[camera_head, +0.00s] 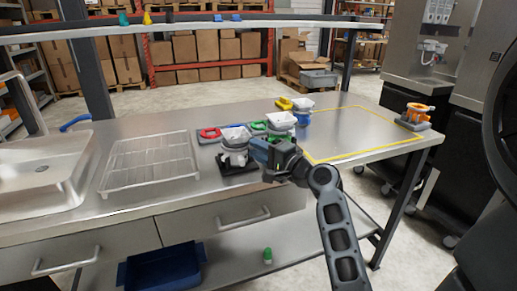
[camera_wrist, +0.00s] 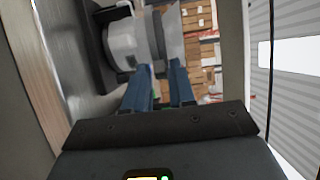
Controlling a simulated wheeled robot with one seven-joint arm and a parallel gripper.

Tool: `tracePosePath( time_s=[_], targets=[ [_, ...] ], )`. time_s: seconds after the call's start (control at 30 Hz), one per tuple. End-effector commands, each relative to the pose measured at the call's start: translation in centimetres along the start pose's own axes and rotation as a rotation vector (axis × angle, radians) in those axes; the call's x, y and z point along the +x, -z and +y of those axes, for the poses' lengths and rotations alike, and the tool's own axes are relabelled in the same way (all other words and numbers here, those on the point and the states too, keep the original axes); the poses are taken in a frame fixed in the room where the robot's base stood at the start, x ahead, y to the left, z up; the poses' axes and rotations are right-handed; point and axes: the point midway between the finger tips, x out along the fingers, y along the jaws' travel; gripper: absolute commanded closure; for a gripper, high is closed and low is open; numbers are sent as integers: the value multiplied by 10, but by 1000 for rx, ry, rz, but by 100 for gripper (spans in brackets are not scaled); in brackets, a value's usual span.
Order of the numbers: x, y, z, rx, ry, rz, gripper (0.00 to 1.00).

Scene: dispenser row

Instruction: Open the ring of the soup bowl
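A white bowl-like unit (camera_head: 236,145) stands on a dark base on the steel counter, just left of my gripper. My gripper (camera_head: 262,150) is low over the counter's front part, close beside this unit. In the wrist view, the blue fingers (camera_wrist: 161,85) are apart with a visible gap and nothing clearly held. A white rounded body (camera_wrist: 122,42) lies just beyond the left finger; contact cannot be told. A second white bowl (camera_head: 281,121) and a third one (camera_head: 301,104) stand farther back. Which is the soup bowl, and the state of its ring, cannot be told.
A red ring (camera_head: 210,133), a green ring (camera_head: 258,126) and a yellow ring (camera_head: 284,104) lie among the bowls. A wire rack (camera_head: 150,162) is at left. A yellow-outlined area (camera_head: 365,135) at right is clear. An orange device (camera_head: 416,112) stands beyond it.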

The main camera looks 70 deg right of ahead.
Motion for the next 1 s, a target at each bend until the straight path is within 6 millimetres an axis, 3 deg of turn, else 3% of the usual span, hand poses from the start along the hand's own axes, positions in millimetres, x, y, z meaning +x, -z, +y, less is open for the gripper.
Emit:
tracePosePath(
  time_s=[0.23,0.5,1.0],
  targets=[
    [1,0,0,0,0,0,76],
    [0,0,0,-1,-1,0,100],
    [3,5,3,-3,-1,-71,100]
  ],
)
